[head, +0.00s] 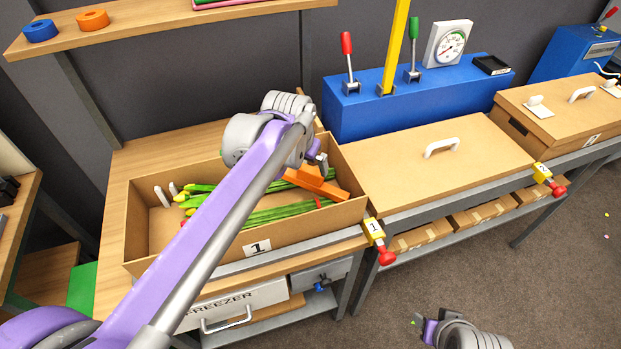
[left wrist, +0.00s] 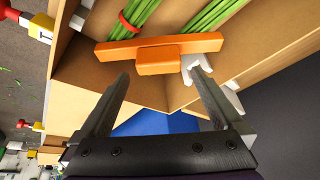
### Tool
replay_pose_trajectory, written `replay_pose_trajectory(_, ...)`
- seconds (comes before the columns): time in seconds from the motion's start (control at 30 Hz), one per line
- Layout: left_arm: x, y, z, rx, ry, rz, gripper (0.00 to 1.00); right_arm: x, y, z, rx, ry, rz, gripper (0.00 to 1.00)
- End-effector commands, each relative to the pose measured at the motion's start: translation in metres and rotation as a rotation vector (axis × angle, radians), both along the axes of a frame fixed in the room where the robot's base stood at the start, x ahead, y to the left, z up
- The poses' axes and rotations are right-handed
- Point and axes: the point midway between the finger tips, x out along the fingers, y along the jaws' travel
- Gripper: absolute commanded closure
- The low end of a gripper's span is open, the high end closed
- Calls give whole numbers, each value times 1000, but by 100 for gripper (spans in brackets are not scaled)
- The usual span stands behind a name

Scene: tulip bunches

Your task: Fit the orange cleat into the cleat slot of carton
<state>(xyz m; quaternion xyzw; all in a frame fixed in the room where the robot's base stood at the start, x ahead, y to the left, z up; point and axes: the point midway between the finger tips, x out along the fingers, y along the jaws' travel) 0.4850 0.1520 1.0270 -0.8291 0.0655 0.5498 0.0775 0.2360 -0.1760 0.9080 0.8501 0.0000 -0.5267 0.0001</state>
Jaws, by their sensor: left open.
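The orange cleat (head: 318,184) is a bar with a block at its middle, inside the open carton (head: 150,255) marked 1. In the left wrist view the cleat (left wrist: 160,50) lies across the green tulip stems (left wrist: 210,15), next to a white slotted piece (left wrist: 197,66) at the carton wall. I cannot tell whether it sits in a slot. My left gripper (head: 321,163) is over the carton's right end; in the wrist view its open, empty fingers (left wrist: 160,92) point toward the cleat, apart from it. My right gripper (head: 420,322) is low at the bottom; its fingers are too small to judge.
White pegs (head: 166,193) stand inside the carton's left end. A closed carton (head: 440,165) with a white handle stands to the right. Behind is a blue box (head: 350,105) with levers and a yellow bar (head: 396,45). A shelf (head: 150,20) hangs above left.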

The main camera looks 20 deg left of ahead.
Motion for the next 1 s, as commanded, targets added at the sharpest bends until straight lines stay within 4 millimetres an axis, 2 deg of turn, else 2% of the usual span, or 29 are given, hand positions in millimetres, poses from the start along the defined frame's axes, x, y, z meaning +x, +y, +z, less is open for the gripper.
replay_pose_trajectory(0.23,9,-2,-19,0,0,0,0,0,0,0,0,0,0,50)
replay_pose_trajectory(0.5,24,-4,-54,0,0,1,0,0,0,-1,0,1,0,50)
replay_pose_trajectory(0.77,25,-4,-58,0,0,1,0,0,0,-1,0,1,0,50)
replay_pose_trajectory(0.83,25,-4,-58,0,0,0,7,0,0,-1,0,1,0,50)
replay_pose_trajectory(1.0,25,-4,-57,0,0,0,38,0,0,-1,0,1,0,50)
